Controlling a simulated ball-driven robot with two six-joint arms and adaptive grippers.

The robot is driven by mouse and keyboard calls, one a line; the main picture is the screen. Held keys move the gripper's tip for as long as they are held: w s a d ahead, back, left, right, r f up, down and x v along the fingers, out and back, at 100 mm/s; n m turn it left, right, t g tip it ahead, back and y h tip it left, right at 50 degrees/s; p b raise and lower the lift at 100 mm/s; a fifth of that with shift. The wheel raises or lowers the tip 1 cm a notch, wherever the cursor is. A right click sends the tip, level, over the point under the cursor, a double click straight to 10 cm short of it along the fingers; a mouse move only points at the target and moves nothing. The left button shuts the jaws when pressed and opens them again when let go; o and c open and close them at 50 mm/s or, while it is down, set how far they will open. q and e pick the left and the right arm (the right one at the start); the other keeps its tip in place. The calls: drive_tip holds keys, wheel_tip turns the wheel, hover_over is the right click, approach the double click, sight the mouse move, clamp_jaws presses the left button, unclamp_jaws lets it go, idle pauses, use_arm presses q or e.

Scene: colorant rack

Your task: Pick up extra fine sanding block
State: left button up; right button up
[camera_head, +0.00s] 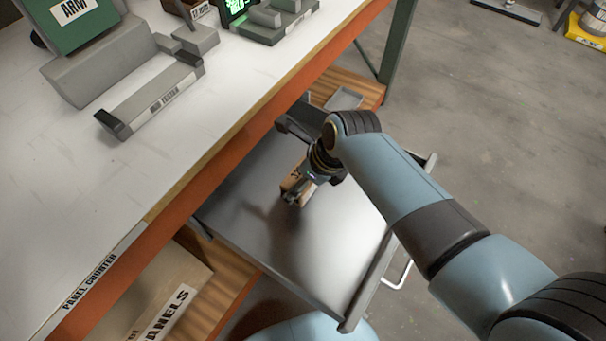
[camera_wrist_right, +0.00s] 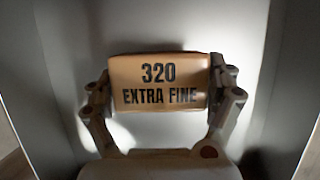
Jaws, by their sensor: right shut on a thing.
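The extra fine sanding block (camera_wrist_right: 160,84) is tan and marked "320 EXTRA FINE". In the right wrist view it sits between the two fingers of my right gripper (camera_wrist_right: 162,100), which is shut on it. In the head view the block (camera_head: 291,184) shows as a small tan shape at the gripper (camera_head: 300,186), over the grey open drawer (camera_head: 270,230). Whether the block touches the drawer floor cannot be told. The arm and gripper hide part of the block in the head view. My left gripper is not in view.
The white panel counter (camera_head: 60,180) with an orange edge overhangs the drawer's left side. A grey "TESTER" fixture (camera_head: 150,105) stands on it. Drawer walls surround the gripper. A cardboard box marked "PANELS" (camera_head: 165,290) sits on the shelf below. Open concrete floor lies to the right.

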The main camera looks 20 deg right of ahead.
drive_tip(key=s+d+r+p, duration=0.4)
drive_tip(key=d+r+p, duration=0.3)
drive_tip(key=d+p, duration=0.3)
drive_tip(key=shift+s+d, duration=0.2)
drive_tip(key=shift+d, duration=0.15)
